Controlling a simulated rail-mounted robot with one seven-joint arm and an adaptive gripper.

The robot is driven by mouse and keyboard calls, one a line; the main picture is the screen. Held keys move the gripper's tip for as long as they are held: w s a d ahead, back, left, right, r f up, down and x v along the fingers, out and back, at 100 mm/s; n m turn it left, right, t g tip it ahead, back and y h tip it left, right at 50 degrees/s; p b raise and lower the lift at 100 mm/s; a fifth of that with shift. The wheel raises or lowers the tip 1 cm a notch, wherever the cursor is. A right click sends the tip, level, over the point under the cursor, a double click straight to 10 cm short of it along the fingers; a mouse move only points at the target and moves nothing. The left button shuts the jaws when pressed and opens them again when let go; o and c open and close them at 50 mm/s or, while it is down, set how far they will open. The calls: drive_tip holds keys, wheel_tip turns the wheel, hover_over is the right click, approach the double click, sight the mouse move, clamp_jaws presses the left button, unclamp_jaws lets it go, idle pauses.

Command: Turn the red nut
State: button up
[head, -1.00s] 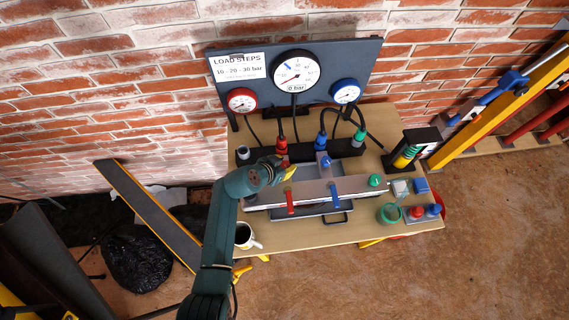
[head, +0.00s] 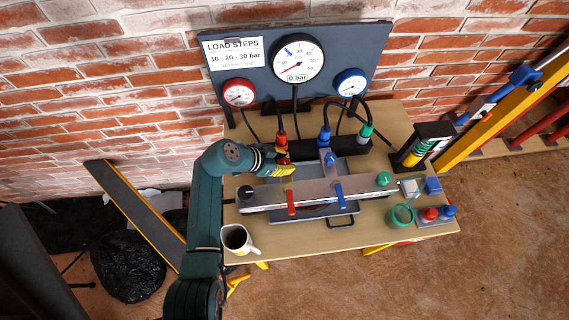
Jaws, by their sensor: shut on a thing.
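The red nut (head: 282,157) is on the red hose coupling at the left of the black manifold on the bench. The exact contact is too small to make out.
A blue coupling (head: 324,139) and a green one (head: 366,131) stand to the right. A metal beam (head: 330,189) with red and blue levers lies in front. A mug (head: 237,240) stands at the bench's front left. The large gauge (head: 297,60) reads 0 bar.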

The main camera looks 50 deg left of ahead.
drive_tip(key=shift+f, duration=0.15)
drive_tip(key=o, duration=1.2)
drive_tip(key=shift+s+r, duration=0.1)
drive_tip(key=shift+r, duration=0.2)
drive_tip(key=v, duration=1.1)
drive_tip(key=shift+s, duration=0.3)
drive_tip(key=shift+r, duration=0.15)
